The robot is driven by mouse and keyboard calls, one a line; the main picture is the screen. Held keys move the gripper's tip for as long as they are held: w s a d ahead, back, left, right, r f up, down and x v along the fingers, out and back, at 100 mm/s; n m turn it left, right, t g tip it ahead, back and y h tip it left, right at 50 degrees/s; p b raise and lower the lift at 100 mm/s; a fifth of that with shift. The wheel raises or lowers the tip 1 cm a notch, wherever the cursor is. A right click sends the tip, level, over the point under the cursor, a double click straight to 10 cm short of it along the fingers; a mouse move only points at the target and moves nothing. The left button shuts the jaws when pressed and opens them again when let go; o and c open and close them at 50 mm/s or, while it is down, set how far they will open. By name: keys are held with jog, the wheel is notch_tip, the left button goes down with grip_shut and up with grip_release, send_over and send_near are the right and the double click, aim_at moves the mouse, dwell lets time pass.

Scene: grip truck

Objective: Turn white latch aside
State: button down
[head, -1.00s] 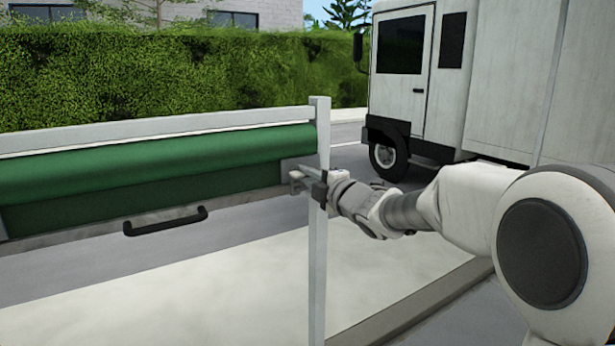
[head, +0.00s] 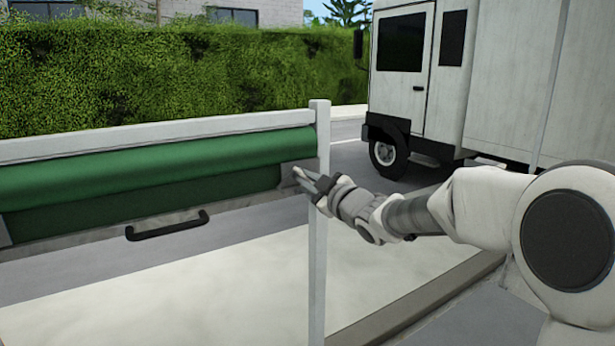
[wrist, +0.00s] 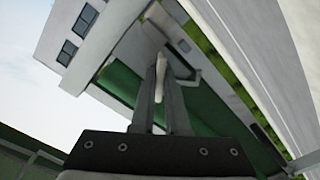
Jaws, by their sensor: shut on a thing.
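The white latch (wrist: 160,74) shows in the wrist view as a slim pale bar between my two fingers. My gripper (wrist: 160,88) is shut on it. In the head view my gripper (head: 303,177) is at the right end of the green roll, beside the white post (head: 318,240), with its fingers slanting up to the left. The latch cannot be made out clearly there, as the fingers cover it.
The green roll (head: 150,168) hangs under a white rail (head: 150,130). A black handle (head: 167,226) sits on its grey bottom bar. A white truck (head: 455,80) stands behind at the right, and a hedge (head: 180,75) runs along the back.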

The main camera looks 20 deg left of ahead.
jog(key=m+p, duration=0.1)
jog(key=m, duration=0.2)
jog(key=shift+m, duration=0.4)
jog(key=shift+m+p, duration=0.85)
jog(key=shift+m, duration=1.15)
jog(key=c, duration=0.9)
grip_release()
jog(key=b+v, duration=0.1)
jog(key=v, duration=1.6)
jog(key=shift+s+d, duration=0.15)
jog(key=shift+s, duration=0.1)
